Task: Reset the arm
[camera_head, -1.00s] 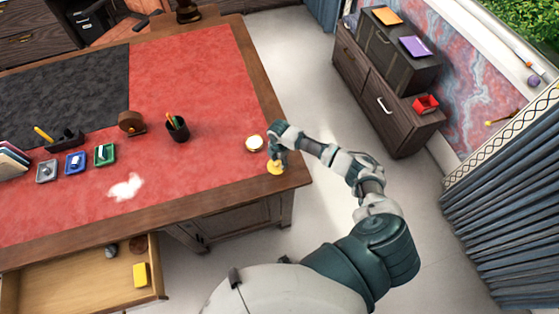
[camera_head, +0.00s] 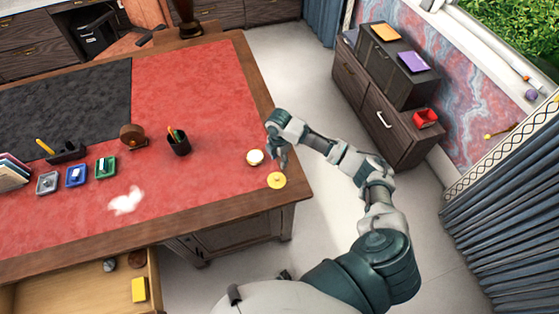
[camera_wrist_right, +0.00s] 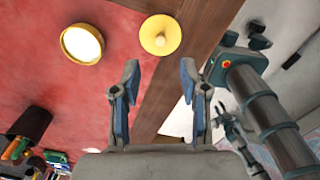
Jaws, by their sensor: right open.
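My right gripper (camera_head: 282,158) is above the right edge of the desk, over the yellow round lid (camera_head: 276,180). In the right wrist view its two fingers (camera_wrist_right: 160,85) are apart with nothing between them. The yellow lid (camera_wrist_right: 160,35) with its small knob lies on the desk beyond the fingertips, apart from them. A round brass-rimmed item with a white face (camera_head: 255,157) lies just left of it, and also shows in the right wrist view (camera_wrist_right: 82,44). My left gripper is not in view.
The desk's red leather top (camera_head: 200,90) holds a pen cup (camera_head: 178,141), a wooden roller-like item (camera_head: 132,134) and several small colored trays. An open drawer (camera_head: 60,290) juts out at the lower left. A dark cabinet (camera_head: 385,110) stands beyond open floor at right.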

